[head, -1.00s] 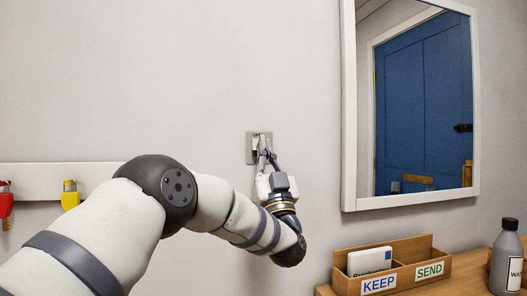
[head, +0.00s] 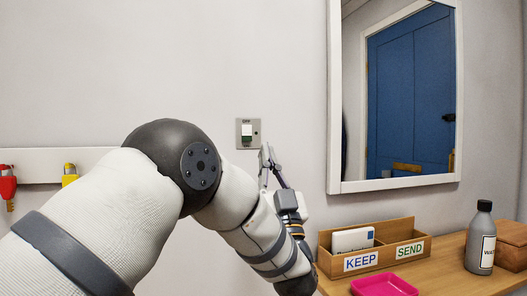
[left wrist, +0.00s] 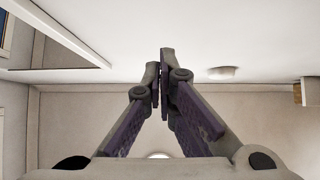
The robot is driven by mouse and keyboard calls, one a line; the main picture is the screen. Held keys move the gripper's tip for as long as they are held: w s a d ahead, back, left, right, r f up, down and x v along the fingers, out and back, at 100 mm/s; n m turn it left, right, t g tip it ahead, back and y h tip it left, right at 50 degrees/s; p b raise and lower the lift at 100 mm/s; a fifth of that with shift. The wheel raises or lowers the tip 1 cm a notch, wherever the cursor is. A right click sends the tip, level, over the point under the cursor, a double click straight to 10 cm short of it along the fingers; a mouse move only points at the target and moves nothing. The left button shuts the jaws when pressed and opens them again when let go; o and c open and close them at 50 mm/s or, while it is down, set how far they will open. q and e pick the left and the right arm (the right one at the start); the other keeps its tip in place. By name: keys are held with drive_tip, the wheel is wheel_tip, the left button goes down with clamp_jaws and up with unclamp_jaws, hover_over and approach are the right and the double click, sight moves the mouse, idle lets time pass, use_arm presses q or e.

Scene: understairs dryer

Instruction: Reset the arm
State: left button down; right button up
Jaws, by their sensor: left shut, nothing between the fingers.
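My left gripper (head: 267,157) is shut and empty, just below and to the right of the wall switch (head: 248,133) in the head view. The switch is a grey plate with a white and dark rocker, and the gripper is apart from it in the picture. In the left wrist view the fingertips of my left gripper (left wrist: 160,62) meet with nothing between them. A pale blurred shape (left wrist: 222,73), which may be the switch, shows to their right. My left arm crosses the lower part of the head view. My right gripper is not in view.
A wooden organiser (head: 336,267) marked KEEP and SEND, a pink tray (head: 384,286) and a grey bottle (head: 481,240) stand on the wooden shelf (head: 445,275) at right. A white-framed mirror (head: 333,100) hangs above.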

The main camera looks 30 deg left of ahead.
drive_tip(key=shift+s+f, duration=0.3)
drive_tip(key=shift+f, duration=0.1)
